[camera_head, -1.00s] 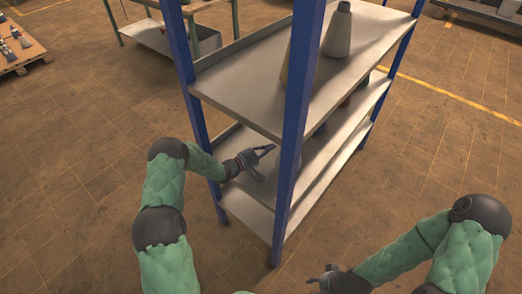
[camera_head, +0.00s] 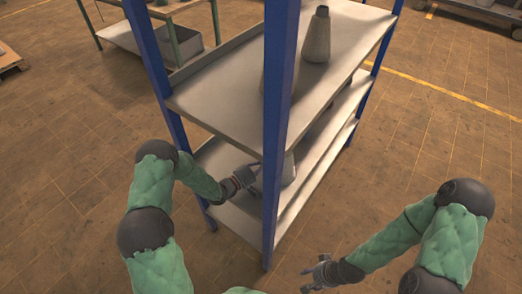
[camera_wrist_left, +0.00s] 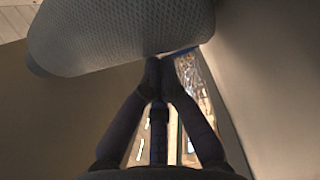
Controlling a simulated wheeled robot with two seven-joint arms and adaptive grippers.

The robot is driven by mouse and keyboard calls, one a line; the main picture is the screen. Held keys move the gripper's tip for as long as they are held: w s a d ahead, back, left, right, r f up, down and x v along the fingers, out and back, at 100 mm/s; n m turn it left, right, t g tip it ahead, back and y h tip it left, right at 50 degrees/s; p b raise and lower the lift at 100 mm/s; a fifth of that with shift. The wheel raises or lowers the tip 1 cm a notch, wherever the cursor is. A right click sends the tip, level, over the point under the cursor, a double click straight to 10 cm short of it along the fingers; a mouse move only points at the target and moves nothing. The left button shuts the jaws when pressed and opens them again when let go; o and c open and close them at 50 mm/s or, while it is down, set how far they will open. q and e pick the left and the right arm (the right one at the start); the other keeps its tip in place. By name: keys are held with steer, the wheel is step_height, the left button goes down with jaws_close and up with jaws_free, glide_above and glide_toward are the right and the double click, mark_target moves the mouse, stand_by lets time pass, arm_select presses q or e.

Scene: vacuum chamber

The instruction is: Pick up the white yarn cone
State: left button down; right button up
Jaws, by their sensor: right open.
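A pale cone (camera_head: 289,168) stands on the middle shelf, partly hidden by the blue front post. My left gripper (camera_head: 254,176) reaches in over that shelf, just left of the cone; its fingertips are partly hidden by the post and upper shelf. In the left wrist view a large pale, textured cone (camera_wrist_left: 120,35) fills the top, close to the left fingers (camera_wrist_left: 160,66). These fingers run toward its lower edge; I cannot tell whether they touch it or how far apart they are. My right gripper (camera_head: 319,272) is open and empty, low in front of the rack.
The rack has blue posts (camera_head: 277,120) and several grey shelves. On the top shelf (camera_head: 215,95) stand a grey cone (camera_head: 317,38) and another, partly behind the front post. A green-legged table (camera_head: 165,40) stands behind left.

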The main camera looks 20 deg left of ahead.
mark_target(289, 175)
arm_select(q)
steer(key=d, duration=0.1)
steer(key=s+d, duration=0.1)
steer(key=d, duration=0.1)
steer(key=s+d, duration=0.1)
steer(key=shift+s+d+r, duration=0.15)
steer(key=shift+s+d, duration=0.05)
steer(key=shift+d, duration=0.5)
